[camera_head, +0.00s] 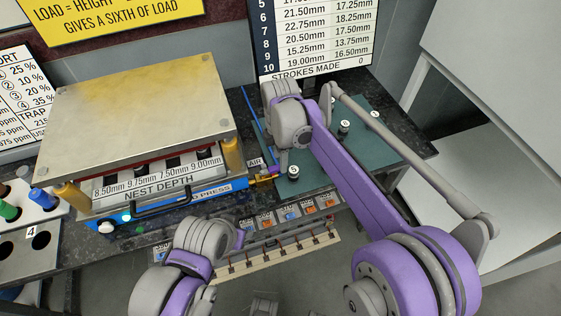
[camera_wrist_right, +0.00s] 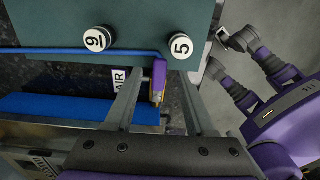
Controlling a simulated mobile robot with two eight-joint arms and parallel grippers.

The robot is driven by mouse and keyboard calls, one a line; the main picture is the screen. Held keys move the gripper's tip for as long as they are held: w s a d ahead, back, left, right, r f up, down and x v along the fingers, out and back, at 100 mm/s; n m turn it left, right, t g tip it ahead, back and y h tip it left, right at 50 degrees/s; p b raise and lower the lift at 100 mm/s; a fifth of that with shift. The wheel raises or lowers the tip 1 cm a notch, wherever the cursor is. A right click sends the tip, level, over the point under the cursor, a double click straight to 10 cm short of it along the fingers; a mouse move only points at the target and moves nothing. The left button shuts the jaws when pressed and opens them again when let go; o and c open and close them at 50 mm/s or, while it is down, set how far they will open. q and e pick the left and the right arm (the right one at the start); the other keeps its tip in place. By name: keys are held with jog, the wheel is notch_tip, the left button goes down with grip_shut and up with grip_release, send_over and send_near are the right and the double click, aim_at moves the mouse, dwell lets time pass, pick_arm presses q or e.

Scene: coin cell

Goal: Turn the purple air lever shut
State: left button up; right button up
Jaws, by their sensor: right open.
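The purple air lever (camera_wrist_right: 159,72) sits on a small yellow valve (camera_wrist_right: 155,97), beside the AIR label (camera_wrist_right: 119,80) and the end of a blue air line. In the head view, the lever (camera_head: 276,169) shows small at the press's right front corner, partly hidden by my right wrist. My right gripper (camera_wrist_right: 162,80) is open, one finger on each side of the lever with gaps visible. I cannot tell whether it touches the lever.
The press (camera_head: 140,110) with its brass-coloured top plate stands left of the lever. Numbered round pieces, among them 9 (camera_wrist_right: 97,39) and 5 (camera_wrist_right: 180,46), stand on the green mat (camera_head: 376,146) close by.

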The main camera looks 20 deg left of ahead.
jog(key=shift+f, duration=1.15)
grip_shut()
